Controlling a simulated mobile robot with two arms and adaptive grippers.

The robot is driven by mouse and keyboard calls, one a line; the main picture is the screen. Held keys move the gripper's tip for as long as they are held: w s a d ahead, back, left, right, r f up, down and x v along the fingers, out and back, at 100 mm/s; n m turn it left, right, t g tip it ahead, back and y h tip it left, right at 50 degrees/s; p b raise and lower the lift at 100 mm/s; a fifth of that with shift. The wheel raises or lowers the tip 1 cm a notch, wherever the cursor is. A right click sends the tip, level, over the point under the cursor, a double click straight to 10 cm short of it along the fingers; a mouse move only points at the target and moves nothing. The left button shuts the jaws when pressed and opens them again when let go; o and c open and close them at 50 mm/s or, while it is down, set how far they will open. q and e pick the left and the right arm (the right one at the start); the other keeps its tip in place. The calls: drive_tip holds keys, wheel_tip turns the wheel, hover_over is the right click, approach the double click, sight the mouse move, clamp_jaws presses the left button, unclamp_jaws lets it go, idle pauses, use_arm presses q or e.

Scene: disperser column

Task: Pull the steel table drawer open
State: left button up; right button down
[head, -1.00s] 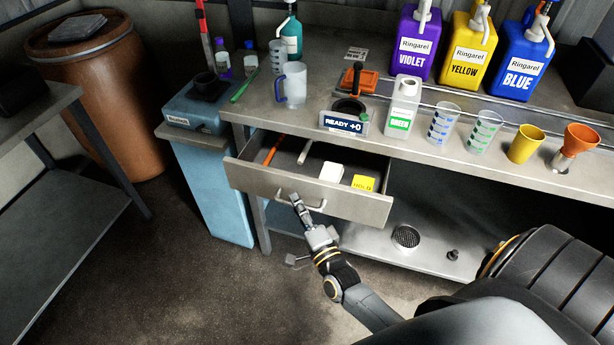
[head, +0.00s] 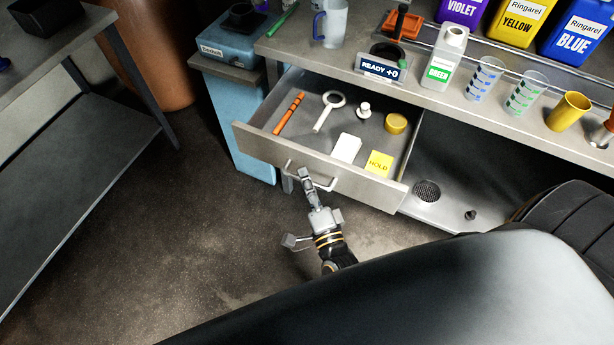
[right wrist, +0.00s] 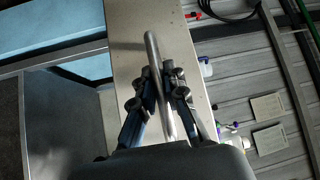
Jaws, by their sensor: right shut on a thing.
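The steel table drawer (head: 262,146) is pulled well out from under the steel table. Its bow handle (head: 325,186) is on the front panel. My right gripper (head: 306,177) is at the left part of the handle. In the right wrist view my right gripper (right wrist: 165,75) has its two fingers on either side of the handle bar (right wrist: 153,50), shut on it. Inside the drawer lie an orange marked stick (head: 289,114), a white ring-ended tool (head: 329,110), a white knobbed piece (head: 364,110), a yellow round piece (head: 396,123), a white block (head: 346,148) and a yellow HOLD note (head: 379,163). My left gripper is not seen.
The tabletop holds a READY sign (head: 379,68), a white green-labelled bottle (head: 444,58), measuring cups (head: 484,78) and large coloured jugs (head: 519,22). A blue cabinet (head: 235,125) stands left of the drawer. The floor in front is clear.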

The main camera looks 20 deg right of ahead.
drive_tip(key=c, duration=1.7)
unclamp_jaws()
drive_tip(key=shift+o, duration=0.2)
drive_tip(key=s+f, duration=0.1)
drive_tip(key=s, duration=1.1)
drive_tip(key=shift+a+f, duration=0.35)
drive_tip(key=shift+a, duration=0.1)
drive_tip(key=shift+w, duration=0.1)
drive_tip(key=s+f+n+g+y, duration=0.1)
drive_tip(key=s+f+n+g, duration=0.2)
drive_tip(key=f, duration=0.6)
drive_tip(key=s+f+n+g+y, duration=0.1)
drive_tip(key=f+n+g, duration=0.3)
drive_tip(key=f, duration=0.5)
drive_tip(key=s+f+n+g+y, duration=0.25)
drive_tip(key=f+n, duration=0.25)
drive_tip(key=f, duration=0.4)
drive_tip(key=s+d+f+n+g+h, duration=0.1)
drive_tip(key=s+d+f+n+g, duration=0.2)
drive_tip(key=s+f, duration=0.3)
drive_tip(key=s+d+f+n+g+h, duration=0.2)
drive_tip(key=s+d+f+n+g, duration=0.2)
drive_tip(key=s, duration=0.7)
wheel_tip(320, 180, down, 3)
drive_tip(key=shift+d+f+n+g, duration=0.15)
drive_tip(key=shift+n+g, duration=0.35)
drive_tip(key=shift+g, duration=0.55)
